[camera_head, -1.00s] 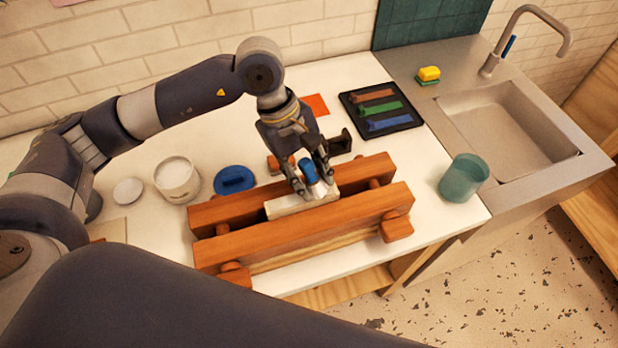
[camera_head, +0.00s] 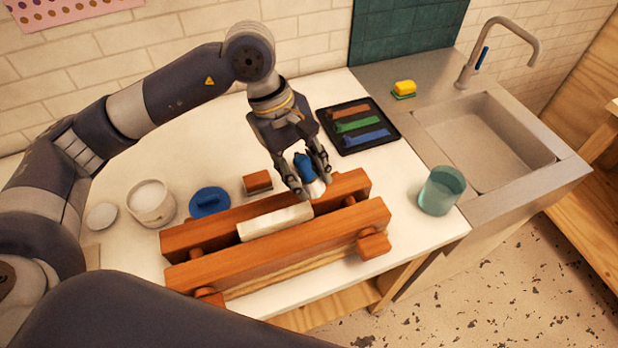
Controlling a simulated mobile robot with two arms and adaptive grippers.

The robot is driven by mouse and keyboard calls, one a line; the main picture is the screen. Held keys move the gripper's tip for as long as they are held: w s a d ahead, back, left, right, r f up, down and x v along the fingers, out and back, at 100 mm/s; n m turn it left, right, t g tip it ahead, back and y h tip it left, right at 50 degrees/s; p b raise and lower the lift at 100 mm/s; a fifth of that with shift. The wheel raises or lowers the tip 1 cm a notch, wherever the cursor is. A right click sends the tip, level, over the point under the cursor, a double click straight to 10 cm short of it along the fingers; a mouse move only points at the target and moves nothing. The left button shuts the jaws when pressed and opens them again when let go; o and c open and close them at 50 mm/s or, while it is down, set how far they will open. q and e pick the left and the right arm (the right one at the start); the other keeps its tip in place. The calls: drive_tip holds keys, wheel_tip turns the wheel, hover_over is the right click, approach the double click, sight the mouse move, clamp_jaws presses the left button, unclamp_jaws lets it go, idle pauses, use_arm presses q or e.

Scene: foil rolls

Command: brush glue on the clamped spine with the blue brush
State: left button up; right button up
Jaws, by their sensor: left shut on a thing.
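My left gripper (camera_head: 308,188) is shut on the blue brush (camera_head: 304,166), whose pale lower end points down between the fingers. The wooden press (camera_head: 275,248) lies across the counter, with a cream-white block (camera_head: 275,222), the clamped spine, between its two beams. The brush is at the right end of the spine, low over the press. I cannot tell whether its tip touches anything, as the fingers partly hide it. A white pot (camera_head: 152,203) stands left of the press. My right gripper is not in view.
A blue lid-like disc (camera_head: 209,202) and a small red-brown block (camera_head: 257,182) lie behind the press. A white disc (camera_head: 102,216) is left of the pot. A black tray (camera_head: 383,140) with coloured bars, a teal cup (camera_head: 441,190) and a sink (camera_head: 485,140) are at right.

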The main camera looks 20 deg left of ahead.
sight(307, 156)
use_arm(q)
drive_tip(key=r, duration=0.2)
drive_tip(key=r+p, duration=0.1)
drive_tip(key=shift+w+d+r, duration=0.1)
drive_tip(key=shift+w+d, duration=0.05)
drive_tip(key=shift+w, duration=0.1)
drive_tip(key=shift+s+r, duration=0.15)
drive_tip(key=shift+r, duration=0.15)
idle(0.4)
